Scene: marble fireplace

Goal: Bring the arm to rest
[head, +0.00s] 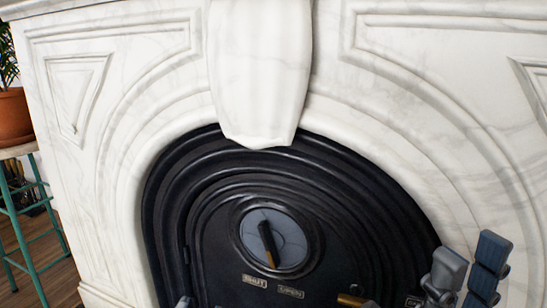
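My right gripper (468,264) shows at the lower right, in front of the white marble surround and clear of the dial. Its two grey-blue fingertips stand close together. Nothing shows between them, but I cannot tell how wide they are apart. A small grey tip (184,302) at the bottom edge, left of centre, may be my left gripper; the rest is out of frame. The black arched stove door (215,255) has a round dial (290,240) with a dark, brass-tipped lever (268,244) tilted on it. Plates reading SHUT (255,281) and OPEN (290,291) sit below.
The marble fireplace (120,110) fills most of the view, with a keystone (260,70) jutting out above the door. A brass handle (352,300) shows at the bottom edge. At left, a potted plant (14,115) stands on a teal-legged stool (22,215).

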